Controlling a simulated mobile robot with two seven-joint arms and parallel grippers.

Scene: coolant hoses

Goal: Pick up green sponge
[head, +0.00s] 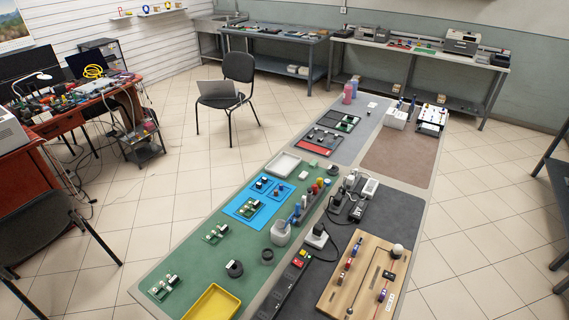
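No thing in the head view is clearly a green sponge. A small pale green block (313,163) lies on the long table beside the white tray; it is too small to tell whether it is a sponge. A flat green item (425,51) lies on the back bench, also too small to identify. Neither of my grippers is in view.
The long table (215,229) bears a white tray (270,164), a yellow tray (229,285), a blue mat (238,215), a wooden board (330,288) and power strips. A black chair (238,68) stands behind it.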

